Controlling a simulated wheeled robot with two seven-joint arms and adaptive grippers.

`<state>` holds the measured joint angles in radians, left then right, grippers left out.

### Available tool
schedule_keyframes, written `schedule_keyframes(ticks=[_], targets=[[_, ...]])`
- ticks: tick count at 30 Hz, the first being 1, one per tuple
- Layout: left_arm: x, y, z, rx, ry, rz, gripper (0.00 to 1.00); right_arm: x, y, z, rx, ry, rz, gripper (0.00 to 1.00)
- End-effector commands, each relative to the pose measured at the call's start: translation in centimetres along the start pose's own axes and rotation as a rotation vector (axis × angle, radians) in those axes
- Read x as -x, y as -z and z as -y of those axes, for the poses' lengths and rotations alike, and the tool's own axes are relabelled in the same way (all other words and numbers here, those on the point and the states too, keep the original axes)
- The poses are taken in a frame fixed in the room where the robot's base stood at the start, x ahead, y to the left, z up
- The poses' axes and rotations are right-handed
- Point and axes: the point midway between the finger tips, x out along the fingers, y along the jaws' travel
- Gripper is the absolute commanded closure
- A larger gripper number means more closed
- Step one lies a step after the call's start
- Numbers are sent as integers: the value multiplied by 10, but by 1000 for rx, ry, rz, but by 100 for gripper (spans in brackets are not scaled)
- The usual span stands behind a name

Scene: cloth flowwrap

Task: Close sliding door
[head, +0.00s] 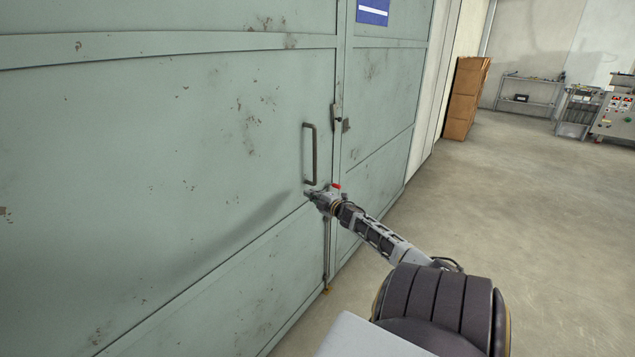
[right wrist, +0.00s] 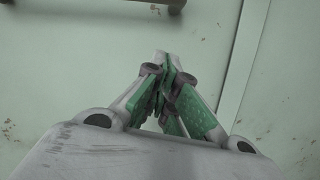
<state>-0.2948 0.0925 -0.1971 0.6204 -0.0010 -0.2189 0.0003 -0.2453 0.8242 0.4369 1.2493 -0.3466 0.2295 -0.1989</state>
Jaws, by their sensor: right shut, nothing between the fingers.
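The sliding door (head: 170,150) is a large pale green metal panel with scuffs, filling the left of the head view; its surface (right wrist: 60,60) also fills much of the right wrist view. A dark vertical bar handle (head: 315,153) is fixed near its right edge. The handle's lower end (right wrist: 140,3) shows at the top of the right wrist view. My right gripper (head: 309,192) is just below the handle, close to the door face, and shut with nothing in it. Its fingertips (right wrist: 165,58) meet in the wrist view. Contact with the door is unclear. My left gripper is out of view.
Another green panel (head: 375,110) with a blue sign (head: 373,11) adjoins the door's right edge, with a latch (head: 346,125) near the seam. Brown boxes (head: 466,98) and a shelf (head: 530,95) stand at the far right. The concrete floor (head: 530,210) is clear.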

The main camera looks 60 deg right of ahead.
Motion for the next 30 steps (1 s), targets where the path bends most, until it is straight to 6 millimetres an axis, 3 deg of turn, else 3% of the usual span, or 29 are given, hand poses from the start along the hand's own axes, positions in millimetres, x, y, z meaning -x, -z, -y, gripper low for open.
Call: schedule_keyframes(ticks=[15, 30], targets=[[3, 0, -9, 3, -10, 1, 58, 30, 0, 0, 0, 1, 0, 100], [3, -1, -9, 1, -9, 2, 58, 34, 0, 0, 0, 0, 1, 100]])
